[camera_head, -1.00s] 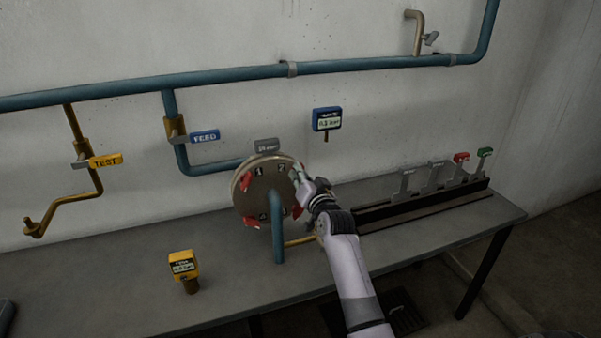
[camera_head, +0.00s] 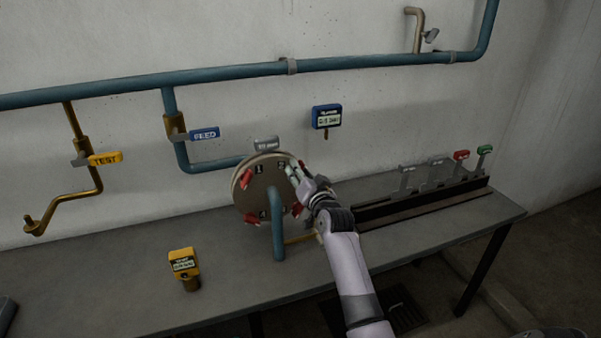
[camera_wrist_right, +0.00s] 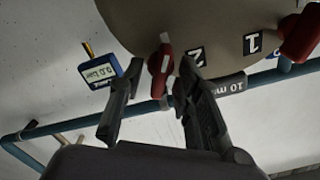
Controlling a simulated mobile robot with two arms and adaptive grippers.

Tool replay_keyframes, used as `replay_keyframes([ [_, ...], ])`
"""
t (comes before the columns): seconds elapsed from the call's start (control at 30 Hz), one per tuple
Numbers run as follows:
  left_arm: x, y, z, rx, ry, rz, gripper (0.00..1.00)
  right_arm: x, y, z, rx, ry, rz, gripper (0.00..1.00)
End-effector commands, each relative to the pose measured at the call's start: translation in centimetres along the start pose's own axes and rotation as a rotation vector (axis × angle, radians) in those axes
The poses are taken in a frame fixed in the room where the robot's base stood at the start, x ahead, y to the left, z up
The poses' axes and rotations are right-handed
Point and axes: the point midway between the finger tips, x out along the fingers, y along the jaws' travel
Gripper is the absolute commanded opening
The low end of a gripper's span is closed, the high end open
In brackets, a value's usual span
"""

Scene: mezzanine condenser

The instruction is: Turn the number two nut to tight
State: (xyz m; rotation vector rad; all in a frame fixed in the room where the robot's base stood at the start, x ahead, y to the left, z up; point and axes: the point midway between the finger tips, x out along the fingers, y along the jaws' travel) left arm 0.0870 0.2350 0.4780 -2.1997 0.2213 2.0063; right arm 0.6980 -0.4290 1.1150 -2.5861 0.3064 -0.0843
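A round disc-shaped cover (camera_head: 256,190) on the bench carries red nuts beside black number plates. The number two plate (camera_head: 281,167) is at its upper right, and it also shows upside down in the wrist view (camera_wrist_right: 196,57). The number two nut (camera_wrist_right: 160,66) is red with a white mark, next to that plate. My right gripper (camera_head: 293,167) is at the upper right rim of the cover. In the wrist view its fingers (camera_wrist_right: 160,72) are apart, one on each side of the nut, with gaps visible. In the head view the gripper hides this nut. My left gripper is not in view.
A blue pipe (camera_head: 279,230) rises in front of the cover. A grey tag (camera_head: 266,143) stands above it, and a blue gauge (camera_head: 326,117) is on the wall. A yellow device (camera_head: 184,264) stands at front left. A dark rack with several tags (camera_head: 425,200) is right of my arm.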

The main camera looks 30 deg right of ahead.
Motion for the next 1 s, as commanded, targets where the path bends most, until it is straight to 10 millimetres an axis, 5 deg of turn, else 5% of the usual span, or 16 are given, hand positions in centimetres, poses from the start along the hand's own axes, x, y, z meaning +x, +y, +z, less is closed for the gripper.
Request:
replay_keyframes([
  [0.33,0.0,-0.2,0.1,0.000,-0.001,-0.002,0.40,-1.2,0.0,0.1,-0.001,0.001,0.000,0.31],
  [0.8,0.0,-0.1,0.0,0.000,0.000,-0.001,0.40,-10.2,0.1,0.1,-0.001,-0.001,0.001,0.31],
  [1.0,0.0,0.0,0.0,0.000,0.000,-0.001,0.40,-11.9,0.0,0.1,0.000,0.000,0.000,0.31],
])
